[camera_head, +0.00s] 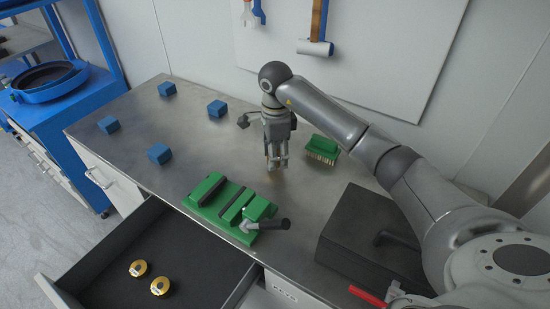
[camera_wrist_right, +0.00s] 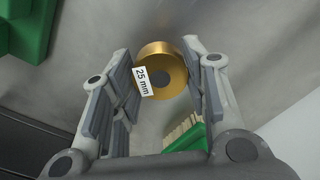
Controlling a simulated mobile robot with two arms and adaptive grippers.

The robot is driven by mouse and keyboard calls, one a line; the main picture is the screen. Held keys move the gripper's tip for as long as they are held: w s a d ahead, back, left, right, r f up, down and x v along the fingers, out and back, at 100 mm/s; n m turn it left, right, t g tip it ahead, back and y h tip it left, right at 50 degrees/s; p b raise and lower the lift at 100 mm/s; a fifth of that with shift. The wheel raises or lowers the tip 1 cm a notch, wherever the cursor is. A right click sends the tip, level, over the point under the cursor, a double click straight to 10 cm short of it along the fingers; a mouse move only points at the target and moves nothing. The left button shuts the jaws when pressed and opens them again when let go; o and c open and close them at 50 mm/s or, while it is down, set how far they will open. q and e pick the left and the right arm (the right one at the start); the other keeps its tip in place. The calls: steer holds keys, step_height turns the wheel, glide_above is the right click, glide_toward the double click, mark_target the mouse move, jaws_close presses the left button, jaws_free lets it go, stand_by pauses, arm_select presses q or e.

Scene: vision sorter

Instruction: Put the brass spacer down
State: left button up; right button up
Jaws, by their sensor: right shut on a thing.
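My right gripper (camera_head: 277,166) points down low over the steel workbench (camera_head: 215,145), just behind a green vise (camera_head: 235,205). In the right wrist view, the brass spacer (camera_wrist_right: 164,70), a gold ring with a dark centre and a white "25 mm" label, sits between the fingertips of my right gripper (camera_wrist_right: 168,88). The gripper is shut on it. In the head view the held spacer is mostly hidden by the fingers, and I cannot tell whether it touches the bench. My left gripper is not in view.
Several blue cubes (camera_head: 217,109) stand on the bench's left part. A green brush (camera_head: 322,149) is right of the gripper. A dark box (camera_head: 345,240) is at front right. An open drawer (camera_head: 190,245) holds two brass rings (camera_head: 138,268).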

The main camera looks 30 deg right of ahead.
steer(key=shift+a+f+p, duration=0.15)
steer(key=shift+f+p, duration=0.15)
steer(key=shift+f, duration=0.65)
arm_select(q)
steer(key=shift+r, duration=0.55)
arm_select(e)
steer(key=shift+f, duration=0.15)
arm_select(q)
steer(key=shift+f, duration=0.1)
arm_select(e)
steer(key=shift+f, duration=0.1)
steer(key=o, duration=1.2)
steer(key=shift+o, duration=0.2)
arm_select(q)
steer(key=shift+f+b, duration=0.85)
steer(key=shift+b, duration=0.2)
arm_select(e)
step_height(320, 180, up, 12)
